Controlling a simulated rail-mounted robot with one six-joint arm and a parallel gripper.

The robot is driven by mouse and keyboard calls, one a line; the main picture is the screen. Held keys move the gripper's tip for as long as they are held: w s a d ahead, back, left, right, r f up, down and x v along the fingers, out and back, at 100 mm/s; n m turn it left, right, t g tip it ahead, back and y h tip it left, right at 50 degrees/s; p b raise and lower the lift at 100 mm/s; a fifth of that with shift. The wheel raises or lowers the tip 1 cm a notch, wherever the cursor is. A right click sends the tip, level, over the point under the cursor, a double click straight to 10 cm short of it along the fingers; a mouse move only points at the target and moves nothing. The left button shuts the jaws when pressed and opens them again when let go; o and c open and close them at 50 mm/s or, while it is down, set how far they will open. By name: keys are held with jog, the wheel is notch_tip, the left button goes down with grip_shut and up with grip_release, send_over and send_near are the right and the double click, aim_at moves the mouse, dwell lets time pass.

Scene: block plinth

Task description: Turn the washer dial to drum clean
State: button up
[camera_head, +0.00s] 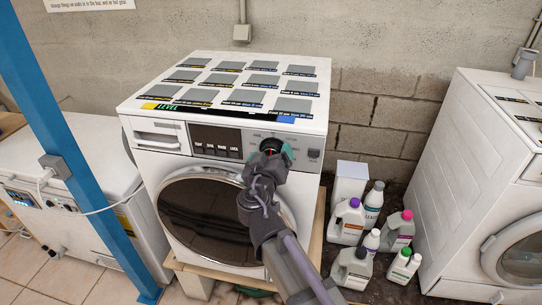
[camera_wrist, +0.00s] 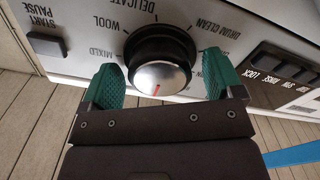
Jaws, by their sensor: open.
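The washer dial (camera_wrist: 160,65) is a round knob with a black skirt and a silver cap, set in the white front panel. A red mark on the cap points toward the lower side of the wrist view, towards my gripper. Printed labels around the dial read MIXED, WOOL, DELICATE and DRUM CLEAN; DRUM CLEAN (camera_wrist: 196,32) is to its upper right. My gripper (camera_wrist: 162,80) is open, its teal fingers on either side of the dial; I cannot tell whether they touch it. In the head view, the washer (camera_head: 135,110) is in the middle, and my gripper covers most of the dial (camera_head: 271,145).
Flat panels and coloured strips lie on the washer top. Several detergent bottles (camera_head: 347,222) stand on the floor to the right. A second white machine (camera_head: 455,165) stands further right. A blue post (camera_head: 75,150) and a white appliance (camera_head: 85,185) are at left.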

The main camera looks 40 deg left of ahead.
jog(key=c, duration=0.9)
